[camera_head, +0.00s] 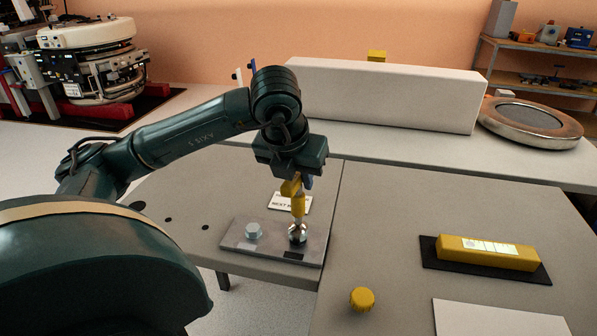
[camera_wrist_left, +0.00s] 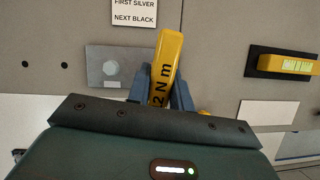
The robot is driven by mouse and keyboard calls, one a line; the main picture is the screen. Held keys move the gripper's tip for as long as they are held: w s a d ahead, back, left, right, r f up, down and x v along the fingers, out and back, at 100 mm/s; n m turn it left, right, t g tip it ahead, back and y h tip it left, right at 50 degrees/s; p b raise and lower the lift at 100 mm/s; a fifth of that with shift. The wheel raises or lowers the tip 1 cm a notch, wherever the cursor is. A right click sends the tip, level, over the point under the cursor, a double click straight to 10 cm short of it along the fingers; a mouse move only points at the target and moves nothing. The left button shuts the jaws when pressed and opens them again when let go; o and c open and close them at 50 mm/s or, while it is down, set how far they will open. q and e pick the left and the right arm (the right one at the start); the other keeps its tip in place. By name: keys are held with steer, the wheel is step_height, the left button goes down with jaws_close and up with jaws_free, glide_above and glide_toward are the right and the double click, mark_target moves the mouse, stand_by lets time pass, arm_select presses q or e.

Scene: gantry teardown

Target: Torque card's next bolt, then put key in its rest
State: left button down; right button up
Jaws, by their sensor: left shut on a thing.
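My left gripper (camera_head: 298,186) is shut on the yellow key (camera_head: 298,205), held nearly upright. The key also shows in the left wrist view (camera_wrist_left: 165,70), with "2 N m" on its side. Its shiny lower end (camera_head: 298,234) is over the right part of the grey plate (camera_head: 235,243); any bolt under it is hidden, and contact is unclear. A silver bolt (camera_head: 253,231) stands on the plate's left part. The white card (camera_head: 277,201) behind the plate reads "FIRST SILVER", "NEXT BLACK" in the left wrist view (camera_wrist_left: 134,12).
A yellow bar (camera_head: 487,253) lies on a black pad (camera_head: 430,262) at right. A yellow cap (camera_head: 362,299) and a white sheet (camera_head: 495,318) are nearer. A long pale block (camera_head: 380,95) and a round metal-rimmed disc (camera_head: 530,120) stand behind. The tabletop between plate and pad is clear.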

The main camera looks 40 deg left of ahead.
arm_select(q)
steer(key=shift+f, duration=0.1)
steer(key=shift+f+b, duration=0.35)
steer(key=shift+b, duration=0.2)
steer(key=shift+f, duration=0.1)
steer(key=m+b, duration=0.1)
steer(key=m+h+b, duration=0.1)
steer(key=m+b, duration=0.1)
steer(key=shift+f+m+h, duration=0.25)
steer(key=shift+m+h, duration=0.05)
steer(key=shift+r+m+h+b, duration=0.1)
steer(key=shift+m+h+b, duration=0.4)
steer(key=shift+m, duration=0.6)
steer(key=shift+d+r+m, duration=0.1)
steer(key=shift+m, duration=0.4)
